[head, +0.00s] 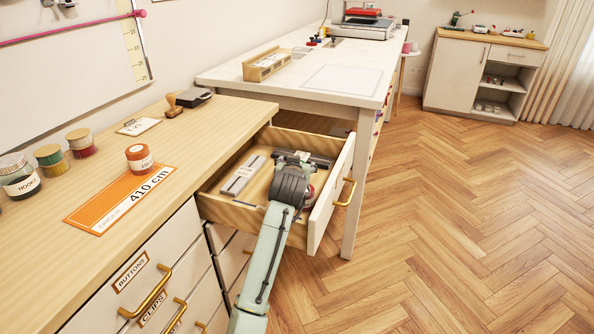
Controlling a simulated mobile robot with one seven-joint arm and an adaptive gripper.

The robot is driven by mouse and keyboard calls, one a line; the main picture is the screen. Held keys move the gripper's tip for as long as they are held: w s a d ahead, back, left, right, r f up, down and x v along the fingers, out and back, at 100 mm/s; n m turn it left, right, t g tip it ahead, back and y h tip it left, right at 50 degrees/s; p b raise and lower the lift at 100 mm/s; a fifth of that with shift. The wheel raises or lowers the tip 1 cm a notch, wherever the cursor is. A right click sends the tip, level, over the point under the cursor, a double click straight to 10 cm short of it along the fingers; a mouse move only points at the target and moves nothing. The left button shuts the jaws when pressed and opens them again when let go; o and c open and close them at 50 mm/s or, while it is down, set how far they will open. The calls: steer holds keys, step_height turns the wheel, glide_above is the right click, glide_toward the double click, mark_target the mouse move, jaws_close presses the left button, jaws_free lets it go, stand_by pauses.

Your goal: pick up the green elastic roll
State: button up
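I cannot make out a green elastic roll. My gripper (303,160) reaches down into the open drawer (216,205); my dark wrist joint and pale green arm cover much of it. Its fingertips are not clear, so I cannot tell whether it is open or shut, or whether it holds anything. A grey flat block (243,175) lies in the drawer to the left of my gripper. A small reddish item (309,196), partly hidden, lies to the right of my wrist.
The drawer front (332,190) with a brass handle stands close right of my arm. The wooden counter (190,125) holds several jars, an orange-topped container (139,158) on an orange card (105,212), and a stamp (173,105). A white table (330,85) stands behind. Floor at right is clear.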

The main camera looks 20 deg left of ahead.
steer(key=shift+w, duration=0.15)
steer(key=shift+c, duration=0.5)
steer(key=c, duration=1.1)
